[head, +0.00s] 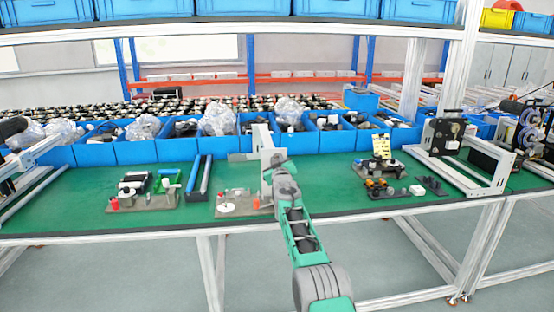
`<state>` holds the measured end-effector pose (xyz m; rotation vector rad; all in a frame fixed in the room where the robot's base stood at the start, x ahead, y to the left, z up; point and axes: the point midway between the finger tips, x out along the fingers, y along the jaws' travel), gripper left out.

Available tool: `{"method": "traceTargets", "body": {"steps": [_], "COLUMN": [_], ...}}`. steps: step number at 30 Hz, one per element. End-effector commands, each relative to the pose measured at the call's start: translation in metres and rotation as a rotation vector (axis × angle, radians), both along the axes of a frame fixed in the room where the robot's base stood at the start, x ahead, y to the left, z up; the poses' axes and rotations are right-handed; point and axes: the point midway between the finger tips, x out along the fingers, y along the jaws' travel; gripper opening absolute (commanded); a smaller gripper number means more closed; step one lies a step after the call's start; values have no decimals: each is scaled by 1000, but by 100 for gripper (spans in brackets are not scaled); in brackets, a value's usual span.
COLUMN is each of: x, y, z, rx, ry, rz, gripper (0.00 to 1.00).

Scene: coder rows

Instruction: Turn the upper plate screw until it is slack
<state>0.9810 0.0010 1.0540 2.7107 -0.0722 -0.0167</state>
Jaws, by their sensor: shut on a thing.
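An upright pale grey plate (262,142) stands on a brown base (232,209) near the middle of the green bench. My arm reaches up from the bottom of the picture. My gripper (277,161) is against the upper right part of the plate and is shut at the place of the upper plate screw. The screw itself is hidden by my gripper and is too small to make out. A white disc and an orange-red piece sit low on the same base.
Blue bins (175,149) line the back of the bench. A black-and-yellow fixture and a black coder unit (443,136) stand at right.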

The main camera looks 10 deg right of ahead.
Motion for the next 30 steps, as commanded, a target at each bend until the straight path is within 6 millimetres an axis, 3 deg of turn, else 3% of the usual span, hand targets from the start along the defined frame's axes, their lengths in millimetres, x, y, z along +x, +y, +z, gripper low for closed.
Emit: {"method": "traceTargets", "body": {"steps": [2, 3, 8, 17, 27, 30], "x": [0, 0, 0, 0, 0, 0], "y": [0, 0, 0, 0, -1, -1], "z": [0, 0, 0, -1, 0, 0], "rx": [1, 2, 3, 41, 715, 835], "ry": [0, 0, 0, -3, -39, -46], "rz": [1, 1, 0, 0, 0, 0], "gripper": [0, 20, 33, 35, 35, 35]}}
